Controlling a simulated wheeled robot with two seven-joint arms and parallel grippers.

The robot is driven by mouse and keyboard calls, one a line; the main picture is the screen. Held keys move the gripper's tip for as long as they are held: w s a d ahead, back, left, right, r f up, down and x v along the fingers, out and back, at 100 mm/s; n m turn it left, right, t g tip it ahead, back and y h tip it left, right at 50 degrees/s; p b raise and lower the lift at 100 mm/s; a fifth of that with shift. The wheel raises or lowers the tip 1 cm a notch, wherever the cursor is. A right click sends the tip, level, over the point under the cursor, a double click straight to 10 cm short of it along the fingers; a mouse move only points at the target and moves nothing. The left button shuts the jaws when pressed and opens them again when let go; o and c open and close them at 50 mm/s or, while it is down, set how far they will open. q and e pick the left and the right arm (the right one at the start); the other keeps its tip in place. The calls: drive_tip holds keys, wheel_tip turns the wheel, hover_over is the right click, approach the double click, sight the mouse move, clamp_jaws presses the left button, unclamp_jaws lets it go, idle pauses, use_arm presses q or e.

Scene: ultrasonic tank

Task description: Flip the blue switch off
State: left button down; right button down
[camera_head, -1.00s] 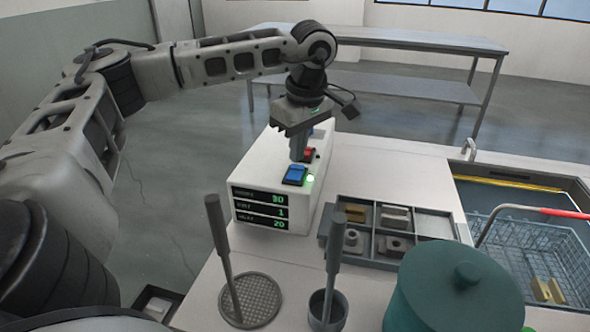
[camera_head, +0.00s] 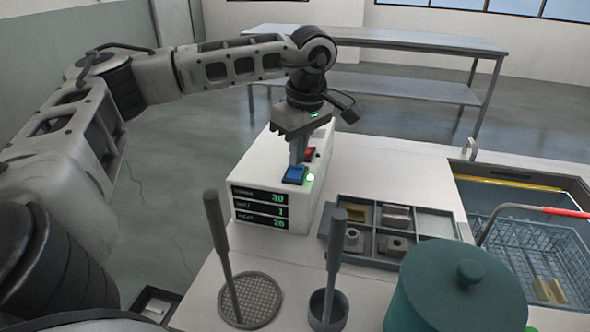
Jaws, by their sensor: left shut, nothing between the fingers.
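The blue switch (camera_head: 294,175) sits on top of the white control box (camera_head: 262,179), near its front. A green light (camera_head: 310,177) glows beside it, and the box's front displays show 30, 1 and 20. My left gripper (camera_head: 297,160) is shut and points down with its tips at the back edge of the blue switch. I cannot tell whether they touch it. A red switch (camera_head: 310,153) lies just behind, partly hidden by the fingers. My right gripper is out of view.
A grey divided tray (camera_head: 327,232) with metal parts stands to the right of the box. A teal lidded pot (camera_head: 458,290), two upright-handled tools and a tank (camera_head: 520,185) with a wire basket (camera_head: 560,248) are further right and in front. A bench (camera_head: 400,40) stands behind.

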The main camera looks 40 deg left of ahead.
use_arm(q)
drive_tip(key=shift+f, duration=0.35)
drive_tip(key=shift+r, duration=0.4)
drive_tip(key=shift+r+p, duration=2.75)
drive_tip(key=shift+r, duration=0.4)
